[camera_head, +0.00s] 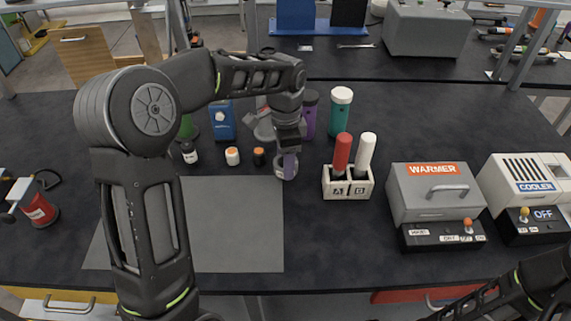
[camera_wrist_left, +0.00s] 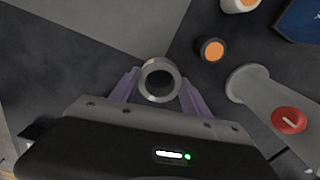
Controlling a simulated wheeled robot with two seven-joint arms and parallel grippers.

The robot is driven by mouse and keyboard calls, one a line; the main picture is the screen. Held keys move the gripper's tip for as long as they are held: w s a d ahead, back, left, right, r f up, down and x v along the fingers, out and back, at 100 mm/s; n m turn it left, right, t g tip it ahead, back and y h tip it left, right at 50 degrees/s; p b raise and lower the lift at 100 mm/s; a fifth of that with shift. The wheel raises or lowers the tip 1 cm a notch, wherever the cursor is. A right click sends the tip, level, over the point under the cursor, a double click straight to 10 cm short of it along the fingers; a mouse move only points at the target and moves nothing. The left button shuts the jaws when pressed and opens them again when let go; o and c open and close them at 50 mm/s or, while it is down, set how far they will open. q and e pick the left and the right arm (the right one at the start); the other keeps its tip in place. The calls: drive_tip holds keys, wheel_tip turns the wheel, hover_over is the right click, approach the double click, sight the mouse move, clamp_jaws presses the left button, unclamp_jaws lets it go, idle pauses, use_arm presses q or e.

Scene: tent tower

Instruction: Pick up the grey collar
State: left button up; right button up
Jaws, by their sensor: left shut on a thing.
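The grey collar (camera_wrist_left: 160,80) is a short metal ring with a dark bore, seen end-on in the left wrist view. It sits between the two purple fingers of my left gripper (camera_wrist_left: 158,88), which is shut on it. In the head view the collar (camera_head: 280,168) shows low at the tips of my left gripper (camera_head: 288,168), just beyond the back right corner of the grey mat. The fingers partly cover it there. I cannot tell whether it touches the table. My right arm shows at the bottom right of the head view, but its gripper is out of view.
A grey mat (camera_head: 230,230) lies in front. White and dark small jars (camera_head: 232,156) stand left of the gripper, with a blue box (camera_head: 222,120) behind. To the right are a rack (camera_head: 348,187) with red and white bottles, a teal bottle (camera_head: 339,112), the warmer (camera_head: 436,190) and the cooler (camera_head: 530,180).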

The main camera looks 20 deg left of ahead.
use_arm(q)
wheel_tip(320, 180, up, 8)
drive_tip(key=shift+r+b, duration=0.25)
drive_tip(key=shift+b, duration=0.05)
idle(0.6)
